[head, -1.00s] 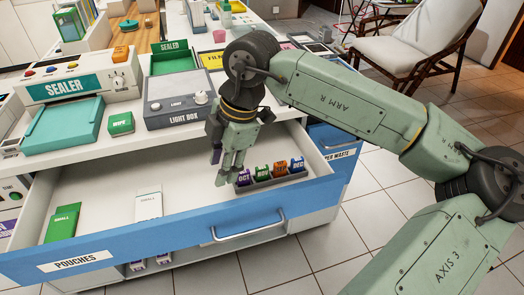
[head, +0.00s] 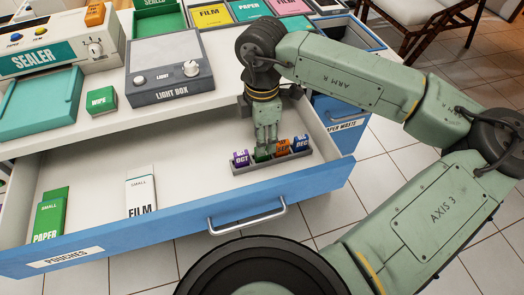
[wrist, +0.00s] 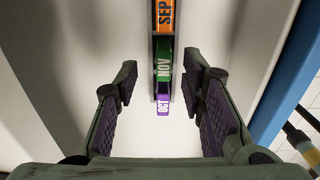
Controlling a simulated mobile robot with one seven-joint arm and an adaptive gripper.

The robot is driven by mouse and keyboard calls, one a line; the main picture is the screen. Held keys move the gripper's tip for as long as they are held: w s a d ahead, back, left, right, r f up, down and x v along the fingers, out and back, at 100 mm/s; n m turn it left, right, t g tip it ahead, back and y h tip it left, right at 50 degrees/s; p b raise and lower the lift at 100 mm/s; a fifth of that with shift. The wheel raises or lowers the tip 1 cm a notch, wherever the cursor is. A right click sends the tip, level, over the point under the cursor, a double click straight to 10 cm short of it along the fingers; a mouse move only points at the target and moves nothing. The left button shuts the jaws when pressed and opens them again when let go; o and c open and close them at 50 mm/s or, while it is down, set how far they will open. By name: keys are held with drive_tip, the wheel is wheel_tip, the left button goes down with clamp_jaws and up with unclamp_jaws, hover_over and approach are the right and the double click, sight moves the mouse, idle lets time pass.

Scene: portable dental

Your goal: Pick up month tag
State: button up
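Month tags stand in a grey rack (head: 272,165) in the open drawer. They are a purple OCT tag (head: 240,159), a green tag (head: 262,156), an orange tag (head: 282,146) and a blue DEC tag (head: 301,143). My gripper (head: 265,145) points down just over the green tag and partly hides it. In the wrist view, the green tag reads NOV (wrist: 164,65), with orange SEP (wrist: 165,15) above and purple OCT (wrist: 163,102) below. My open gripper (wrist: 163,75) has a finger on each side of the row, with gaps to the tags; nothing is held.
The blue-fronted drawer (head: 160,232) has PAPER pouches (head: 49,215) and FILM pouches (head: 141,195) at its left. Its middle floor is clear. The light box (head: 170,75) and a green WIPE box (head: 102,100) stand on the counter behind. The drawer's right wall is close to the rack.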

drive_tip(key=f, duration=0.3)
drive_tip(key=f+p, duration=0.1)
drive_tip(key=shift+s+f, duration=0.15)
drive_tip(key=shift+s, duration=0.1)
drive_tip(key=shift+c, duration=0.2)
clamp_jaws()
